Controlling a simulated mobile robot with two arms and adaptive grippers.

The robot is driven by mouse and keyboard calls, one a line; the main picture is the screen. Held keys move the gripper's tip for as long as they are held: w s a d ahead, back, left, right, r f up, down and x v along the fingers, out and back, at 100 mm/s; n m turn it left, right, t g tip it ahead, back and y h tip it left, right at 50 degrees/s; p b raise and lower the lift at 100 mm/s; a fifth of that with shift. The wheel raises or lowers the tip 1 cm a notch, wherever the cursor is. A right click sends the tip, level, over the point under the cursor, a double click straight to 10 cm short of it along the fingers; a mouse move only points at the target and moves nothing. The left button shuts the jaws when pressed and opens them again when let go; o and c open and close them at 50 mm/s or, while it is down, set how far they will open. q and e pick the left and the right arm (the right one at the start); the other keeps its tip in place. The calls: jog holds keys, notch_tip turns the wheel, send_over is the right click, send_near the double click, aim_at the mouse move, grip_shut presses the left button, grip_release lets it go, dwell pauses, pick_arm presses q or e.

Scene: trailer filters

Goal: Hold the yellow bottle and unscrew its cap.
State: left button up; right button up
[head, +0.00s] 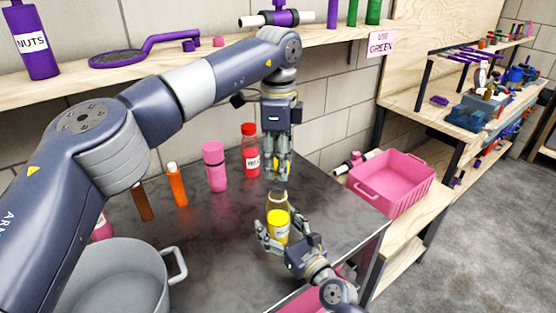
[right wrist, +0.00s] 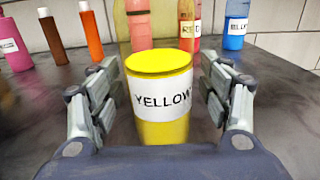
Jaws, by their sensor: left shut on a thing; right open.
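The yellow bottle (head: 278,220) stands upright on the dark table. It is clear at the top, with yellow contents and a white label reading YELLOW, seen in the right wrist view (right wrist: 162,100). My left gripper (head: 277,176) points down right above the bottle's neck, shut on what appears to be its cap, mostly hidden by the fingers. I cannot tell whether the cap is still joined to the neck. My right gripper (head: 284,243) is open low at the bottle, with one finger on each side; the right wrist view shows gaps between the fingers and the bottle.
A red bottle (head: 250,150), pink bottle (head: 214,168), orange bottle (head: 177,186) and brown bottle (head: 141,203) stand behind on the table (head: 215,235). A blue bottle (right wrist: 235,25) shows in the right wrist view. A grey pot (head: 115,275) is at left, a pink crate (head: 395,185) at right.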

jog(key=shift+s+d, duration=0.1)
jog(key=shift+s, duration=0.05)
jog(key=v, duration=1.1)
jog(key=shift+s+d, duration=0.2)
jog(key=shift+s, duration=0.1)
jog(key=shift+f, duration=0.1)
